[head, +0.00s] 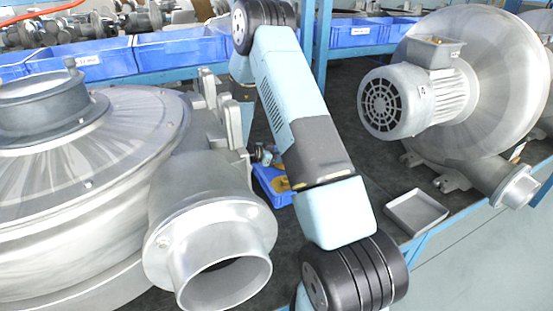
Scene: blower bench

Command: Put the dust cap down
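I cannot make out the dust cap for certain. My arm rises across the middle, bends at the top and comes down behind itself and the blower on the left. Its end is hidden there, so my gripper and anything in it do not show. A small blue bin (264,174) stands on the bench behind my arm, partly covered by it. Yellow pieces (281,184) and small dark metal parts show in or by the bin; they are too small to name. A shallow grey metal tray (416,213) lies on the bench right of my arm and looks empty.
A large metal blower (95,150) with an open round outlet (222,268) fills the left. A second blower with a motor (415,95) stands at the right. Blue bins (185,48) line the rack behind.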

